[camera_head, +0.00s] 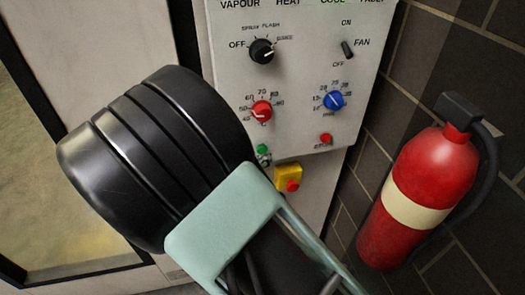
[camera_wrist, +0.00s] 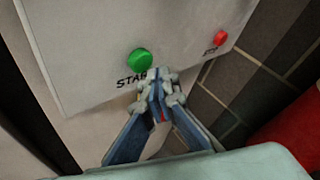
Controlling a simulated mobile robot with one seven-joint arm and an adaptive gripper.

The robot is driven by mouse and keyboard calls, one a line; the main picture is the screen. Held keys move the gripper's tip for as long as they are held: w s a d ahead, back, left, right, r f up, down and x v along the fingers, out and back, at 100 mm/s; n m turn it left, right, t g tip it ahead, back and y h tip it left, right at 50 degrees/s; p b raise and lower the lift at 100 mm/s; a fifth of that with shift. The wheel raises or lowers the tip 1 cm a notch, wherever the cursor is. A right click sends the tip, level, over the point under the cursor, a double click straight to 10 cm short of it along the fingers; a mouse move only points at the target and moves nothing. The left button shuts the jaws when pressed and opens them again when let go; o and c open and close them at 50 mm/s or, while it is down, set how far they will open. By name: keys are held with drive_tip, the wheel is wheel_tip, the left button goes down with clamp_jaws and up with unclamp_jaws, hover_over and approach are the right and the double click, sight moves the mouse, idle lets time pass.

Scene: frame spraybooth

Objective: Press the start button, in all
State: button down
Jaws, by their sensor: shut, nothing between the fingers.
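The green start button (camera_wrist: 140,60) is on the lower part of the light grey control panel (camera_wrist: 90,45), with its label below it partly hidden by my fingers. It also shows small in the head view (camera_head: 262,149), just right of my arm. My gripper (camera_wrist: 158,76) is shut and empty. Its fingertips appear just below and right of the button in the wrist view, over the end of the label. I cannot tell whether they touch the panel. In the head view my arm hides most of the gripper.
A red stop button (camera_wrist: 220,38) is to the right. A yellow box with a red button (camera_head: 289,171) is below the panel. Knobs, including a red one (camera_head: 261,111) and a blue one (camera_head: 334,101), and a fan switch are above. A fire extinguisher (camera_head: 430,175) hangs on the tiled wall.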

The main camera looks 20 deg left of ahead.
drive_tip(key=shift+w+a, duration=0.2)
drive_tip(key=shift+w, duration=0.15)
drive_tip(key=shift+w+a, duration=0.3)
drive_tip(key=shift+w, duration=0.15)
idle(0.8)
drive_tip(key=shift+s+d, duration=0.1)
drive_tip(key=shift+s, duration=0.05)
drive_tip(key=shift+s+d, duration=0.45)
drive_tip(key=shift+s, duration=0.2)
drive_tip(key=shift+s, duration=0.1)
drive_tip(key=s+d, duration=0.1)
drive_tip(key=s, duration=0.1)
drive_tip(key=s+d, duration=0.1)
drive_tip(key=s, duration=0.1)
drive_tip(key=shift+d+p, duration=0.3)
drive_tip(key=shift+p, duration=0.1)
idle(0.6)
